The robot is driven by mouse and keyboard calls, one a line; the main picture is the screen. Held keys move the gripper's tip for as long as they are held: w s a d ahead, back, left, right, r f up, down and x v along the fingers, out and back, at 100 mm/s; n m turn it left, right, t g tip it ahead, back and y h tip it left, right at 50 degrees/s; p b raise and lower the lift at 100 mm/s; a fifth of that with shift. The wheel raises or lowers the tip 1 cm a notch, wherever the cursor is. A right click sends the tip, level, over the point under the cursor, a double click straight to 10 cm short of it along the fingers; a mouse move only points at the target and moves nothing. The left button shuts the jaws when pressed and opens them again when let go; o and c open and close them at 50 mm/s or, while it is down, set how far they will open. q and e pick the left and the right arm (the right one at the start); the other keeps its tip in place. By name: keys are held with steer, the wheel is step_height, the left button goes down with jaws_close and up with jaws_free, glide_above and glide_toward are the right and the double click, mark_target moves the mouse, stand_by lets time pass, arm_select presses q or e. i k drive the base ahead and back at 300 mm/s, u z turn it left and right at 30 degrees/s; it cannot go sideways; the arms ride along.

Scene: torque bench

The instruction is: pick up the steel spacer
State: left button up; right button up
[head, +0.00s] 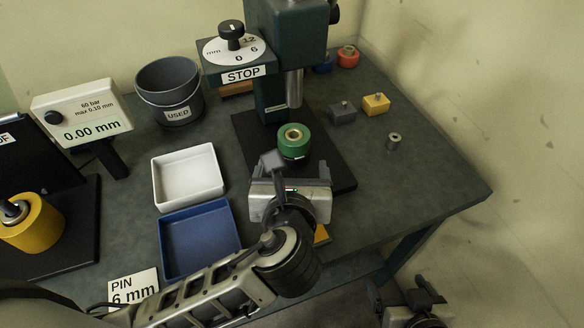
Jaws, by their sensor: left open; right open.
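The steel spacer (394,142) looks like a small grey metal cylinder with a hole in its top. It stands upright on the right part of the bench, clear of other things. My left gripper (296,172) is open over the front of the press's black base plate (337,168), left of and nearer than the spacer. It is just in front of a green round part (293,148) with a brass-coloured centre. My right gripper (404,294) is open and low at the bottom right, beyond the bench's front edge, apart from the spacer. Nothing shows in either gripper.
The press (285,40) stands at the back centre. A grey block (342,112) and a yellow block (376,104) sit behind the spacer. A white tray (188,148), a blue tray (170,245) and a USED bucket (168,85) are left. Bench right of the spacer is clear.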

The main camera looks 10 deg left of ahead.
mark_target(393, 141)
steer(key=k, duration=1.5)
